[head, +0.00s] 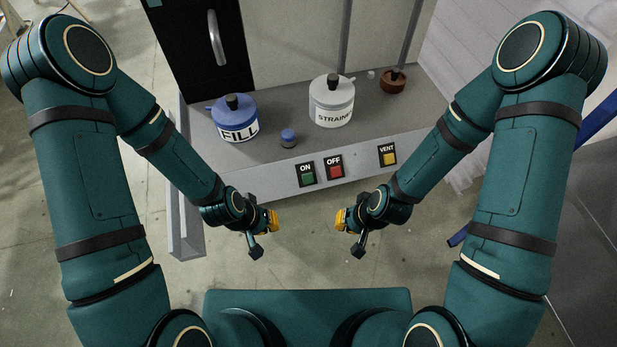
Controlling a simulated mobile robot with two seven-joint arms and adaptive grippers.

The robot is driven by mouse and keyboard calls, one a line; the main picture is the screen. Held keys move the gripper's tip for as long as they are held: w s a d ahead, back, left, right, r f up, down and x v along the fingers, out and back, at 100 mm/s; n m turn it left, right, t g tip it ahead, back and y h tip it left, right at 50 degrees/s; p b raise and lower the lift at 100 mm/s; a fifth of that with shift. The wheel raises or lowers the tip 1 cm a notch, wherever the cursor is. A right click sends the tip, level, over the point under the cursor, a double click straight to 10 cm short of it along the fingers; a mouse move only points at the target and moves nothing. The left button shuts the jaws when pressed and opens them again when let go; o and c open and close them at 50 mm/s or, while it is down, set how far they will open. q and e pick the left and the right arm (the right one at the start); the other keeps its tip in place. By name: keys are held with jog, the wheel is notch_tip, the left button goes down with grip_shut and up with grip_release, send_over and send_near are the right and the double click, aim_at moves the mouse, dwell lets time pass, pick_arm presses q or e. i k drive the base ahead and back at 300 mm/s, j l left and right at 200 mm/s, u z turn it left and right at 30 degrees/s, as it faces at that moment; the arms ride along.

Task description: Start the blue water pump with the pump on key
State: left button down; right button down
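The ON key (307,177) is a green square on a black plate, on the front face of the grey bench. A blue pot with a white FILL label (237,117) and a black knob stands on the bench top at the left. It is the large blue vessel in view, but no label names it a pump. My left gripper (264,226) is below and left of the ON key, apart from it. My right gripper (348,226) is below and right of the OFF key, apart from the panel. The finger openings are too small to judge. I see nothing held.
A red OFF key (335,170) sits right beside ON, and a yellow VENT key (389,158) is further right. On the bench (272,150) stand a white STRAINER pot (331,100), a small blue knob (288,138) and a brown part (393,83). Floor space separates the grippers.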

aim_at(307, 179)
jog(key=k+j+z, duration=0.1)
jog(key=j, duration=0.3)
jog(key=k+j+z, duration=0.1)
jog(key=k+j, duration=0.25)
jog(key=j, duration=0.3)
jog(key=k+j+z, duration=0.1)
jog(key=j, duration=0.25)
jog(key=i+j, duration=0.3)
jog(key=j, duration=0.15)
jog(key=u, duration=0.05)
